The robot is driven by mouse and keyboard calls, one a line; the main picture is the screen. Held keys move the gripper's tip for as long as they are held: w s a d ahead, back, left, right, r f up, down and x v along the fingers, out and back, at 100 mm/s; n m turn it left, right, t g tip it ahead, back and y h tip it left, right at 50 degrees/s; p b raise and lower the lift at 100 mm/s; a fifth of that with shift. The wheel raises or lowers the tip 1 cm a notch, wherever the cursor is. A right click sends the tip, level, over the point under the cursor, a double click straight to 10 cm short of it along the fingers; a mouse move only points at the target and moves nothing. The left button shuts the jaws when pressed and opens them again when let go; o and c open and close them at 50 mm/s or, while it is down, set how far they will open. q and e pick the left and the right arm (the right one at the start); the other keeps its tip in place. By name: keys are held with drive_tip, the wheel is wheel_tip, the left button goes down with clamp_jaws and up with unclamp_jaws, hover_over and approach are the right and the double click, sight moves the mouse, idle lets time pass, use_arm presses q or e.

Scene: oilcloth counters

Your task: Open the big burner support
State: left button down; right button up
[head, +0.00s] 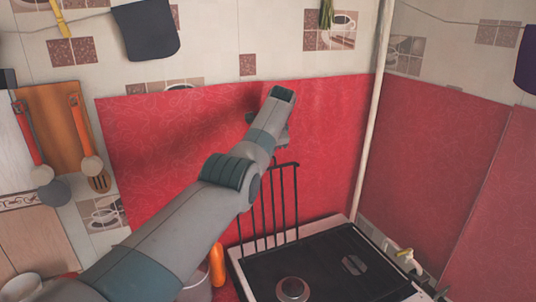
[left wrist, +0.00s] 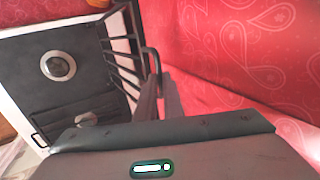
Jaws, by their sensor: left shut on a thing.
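The big burner support (head: 269,205) is a black barred rack. My left gripper (left wrist: 159,82) is shut on the rack's outer bar, close to the red wall. In the head view its fingers are mostly hidden behind my wrist. My right gripper is in neither view.
A round burner (head: 292,289) sits on the black stove top. An orange bottle (head: 217,265) and a glass jar (head: 197,284) stand left of the stove. A pale pipe (head: 373,110) rises in the corner behind it. Red oilcloth (head: 150,150) covers the wall.

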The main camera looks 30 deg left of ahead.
use_arm(q)
drive_tip(key=shift+a+r, duration=0.1)
drive_tip(key=c, duration=2.2)
unclamp_jaws()
drive_tip(key=shift+w+a, duration=0.15)
drive_tip(key=shift+d+r+b, duration=0.25)
drive_tip(key=shift+r+b, duration=0.1)
drive_tip(key=shift+b, duration=0.1)
drive_tip(key=shift+s+b+v, duration=0.2)
drive_tip(key=shift+b+v, duration=3.15)
drive_tip(key=shift+v, duration=4.9)
